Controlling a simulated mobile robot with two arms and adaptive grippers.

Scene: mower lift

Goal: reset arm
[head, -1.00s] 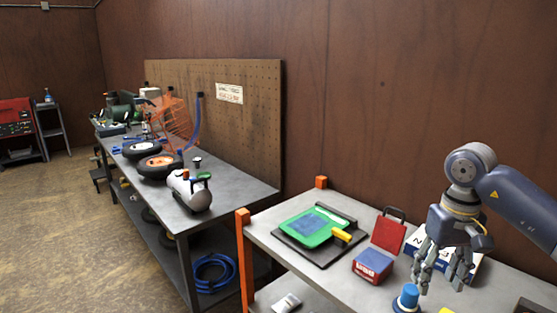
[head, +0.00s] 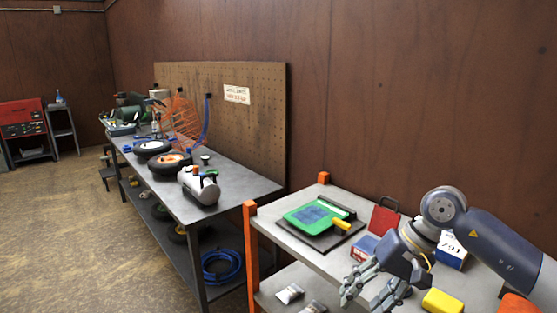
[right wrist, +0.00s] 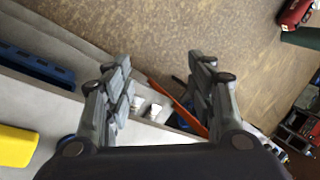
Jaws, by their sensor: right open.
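My right arm (head: 495,245) comes in from the right in the head view, bent at a grey joint. My right gripper (head: 362,301) hangs in front of the near edge of the grey cart, with its fingers spread and nothing between them. In the right wrist view, the two fingers of the right gripper (right wrist: 160,80) stand wide apart, with the floor and part of the cart behind them. My left gripper is in neither view.
The cart top (head: 320,262) carries a green and blue device (head: 313,216), a red case (head: 384,219), a blue-and-red box (head: 363,246) and a yellow item (head: 441,302). An orange post (head: 251,250) rises at its left corner.

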